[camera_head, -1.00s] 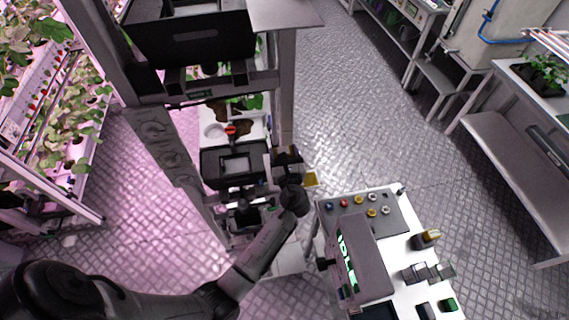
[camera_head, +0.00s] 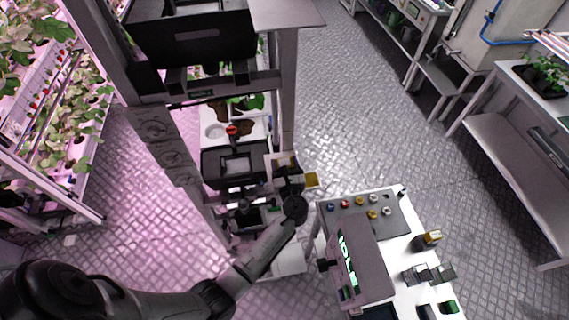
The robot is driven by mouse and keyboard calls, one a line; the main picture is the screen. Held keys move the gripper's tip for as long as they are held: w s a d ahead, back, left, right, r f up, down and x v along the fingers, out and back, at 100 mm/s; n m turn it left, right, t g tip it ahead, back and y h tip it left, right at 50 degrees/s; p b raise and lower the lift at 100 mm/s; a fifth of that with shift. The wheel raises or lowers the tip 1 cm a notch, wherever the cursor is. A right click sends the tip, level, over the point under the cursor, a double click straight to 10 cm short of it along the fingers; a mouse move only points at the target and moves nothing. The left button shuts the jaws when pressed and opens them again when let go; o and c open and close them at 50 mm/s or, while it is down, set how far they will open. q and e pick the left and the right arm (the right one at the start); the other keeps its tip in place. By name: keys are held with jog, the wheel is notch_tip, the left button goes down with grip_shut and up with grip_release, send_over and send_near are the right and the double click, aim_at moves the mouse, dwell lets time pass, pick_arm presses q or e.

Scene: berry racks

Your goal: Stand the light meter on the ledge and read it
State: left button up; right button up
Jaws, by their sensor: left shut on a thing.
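My left gripper (camera_head: 289,172) is at the right side of the dark rack, beside its upright post. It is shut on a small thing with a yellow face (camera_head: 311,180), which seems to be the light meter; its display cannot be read. The thing is held in the air, left of and beyond the white cart. Which surface is the ledge is unclear; a rack level with a black tray (camera_head: 208,168) lies just left of the gripper. My right gripper is not in view.
The white cart (camera_head: 407,262) carries a grey panel with coloured knobs (camera_head: 372,211), a dark box with a green display (camera_head: 362,262), a yellow-topped block (camera_head: 428,239) and small dark blocks. Plant racks stand at left, a bench (camera_head: 515,165) at right. The floor between is clear.

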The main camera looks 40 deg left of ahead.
pick_arm(q)
jog(key=o, duration=1.1)
